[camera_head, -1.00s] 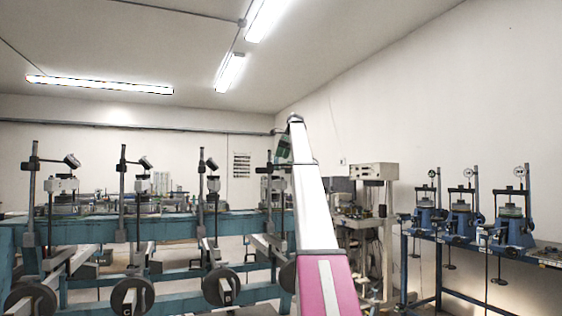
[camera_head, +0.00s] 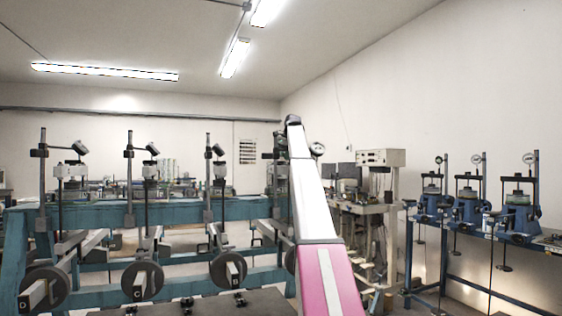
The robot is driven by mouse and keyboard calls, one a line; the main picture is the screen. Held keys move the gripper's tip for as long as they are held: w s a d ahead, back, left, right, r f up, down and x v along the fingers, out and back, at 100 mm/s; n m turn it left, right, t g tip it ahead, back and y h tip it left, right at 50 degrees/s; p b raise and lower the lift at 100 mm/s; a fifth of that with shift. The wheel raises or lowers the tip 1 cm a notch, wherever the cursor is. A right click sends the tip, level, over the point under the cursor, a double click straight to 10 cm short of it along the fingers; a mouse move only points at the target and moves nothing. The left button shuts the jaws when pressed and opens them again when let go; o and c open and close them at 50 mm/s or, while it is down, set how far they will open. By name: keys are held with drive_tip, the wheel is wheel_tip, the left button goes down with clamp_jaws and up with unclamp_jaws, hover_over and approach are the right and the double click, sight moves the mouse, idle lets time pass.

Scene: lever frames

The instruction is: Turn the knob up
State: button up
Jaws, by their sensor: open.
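I cannot make out a knob for certain. Several small dark fittings stand in a row on a flat dark grey surface (camera_head: 270,303) at the bottom edge, one at the left (camera_head: 131,311), one in the middle (camera_head: 187,304) and one at the right (camera_head: 239,299). They are too small and cut off to tell whether one is a knob. My white and pink arm rises through the middle of the view. My gripper does not show; the arm's far end or the frame edge hides it.
A long blue-green lever frame (camera_head: 170,213) with posts and round weights stands at left and centre. A blue bench (camera_head: 450,225) with several gauge-topped devices stands along the right wall. A grey instrument box (camera_head: 381,157) sits on a stand behind my arm.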

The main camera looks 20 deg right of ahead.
drive_tip(key=shift+x, duration=0.95)
drive_tip(key=c, duration=0.9)
drive_tip(key=shift+n+g+y, duration=0.4)
drive_tip(key=shift+n+g, duration=0.1)
drive_tip(key=shift+n, duration=1.1)
drive_tip(key=o, duration=0.9)
drive_tip(key=shift+d, duration=0.1)
